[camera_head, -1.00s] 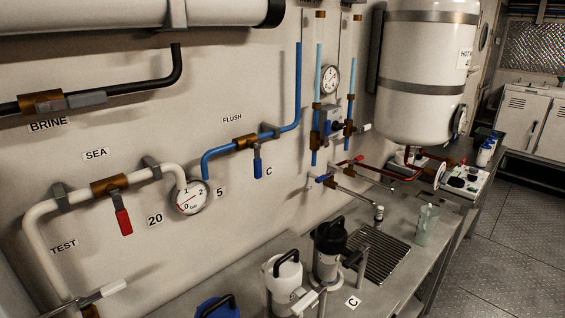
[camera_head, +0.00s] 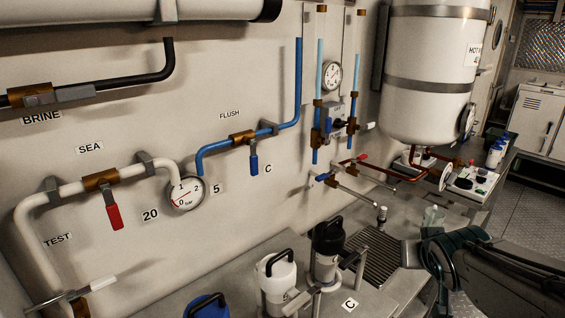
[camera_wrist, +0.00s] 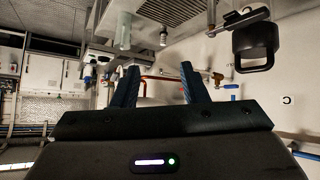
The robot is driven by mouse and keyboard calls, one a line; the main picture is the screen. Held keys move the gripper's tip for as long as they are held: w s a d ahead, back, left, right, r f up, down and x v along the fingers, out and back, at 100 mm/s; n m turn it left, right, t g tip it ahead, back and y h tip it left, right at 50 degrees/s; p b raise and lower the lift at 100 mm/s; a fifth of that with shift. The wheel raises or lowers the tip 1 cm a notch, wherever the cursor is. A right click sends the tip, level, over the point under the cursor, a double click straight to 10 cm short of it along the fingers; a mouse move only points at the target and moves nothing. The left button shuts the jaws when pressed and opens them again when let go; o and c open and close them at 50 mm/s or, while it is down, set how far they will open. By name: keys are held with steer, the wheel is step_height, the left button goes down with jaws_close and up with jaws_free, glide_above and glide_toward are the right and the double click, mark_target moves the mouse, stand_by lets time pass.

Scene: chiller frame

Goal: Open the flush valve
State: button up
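The flush valve sits on the blue pipe under the FLUSH label in the head view. It has a brass body (camera_head: 243,138) and a blue lever (camera_head: 254,162) that hangs straight down, across the pipe's run. My arm (camera_head: 500,275) shows at the lower right of the head view, well to the right of the valve and over the bench side. My gripper (camera_wrist: 160,70) shows in the wrist view with its two dark blue fingers spread apart and nothing between them. No contact with the valve shows.
A red-levered valve (camera_head: 113,216) on the white pipe and a gauge (camera_head: 186,193) are left of the flush valve. Below stand a white-topped canister (camera_head: 277,277) and a black-topped one (camera_head: 327,249). The wrist view is upside down, showing a black-handled vessel (camera_wrist: 254,45).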

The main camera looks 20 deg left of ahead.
steer(key=w+a+r+n+t+y, duration=0.25)
steer(key=w+a+y, duration=0.2)
steer(key=a, duration=0.55)
steer(key=n+g+y, duration=0.4)
steer(key=n+y, duration=0.4)
steer(key=y, duration=0.3)
glide_toward(255, 165)
steer(key=x, duration=1.3)
steer(key=shift+p, duration=0.45)
steer(key=shift+m, duration=0.25)
steer(key=shift+w, duration=0.1)
jaws_close()
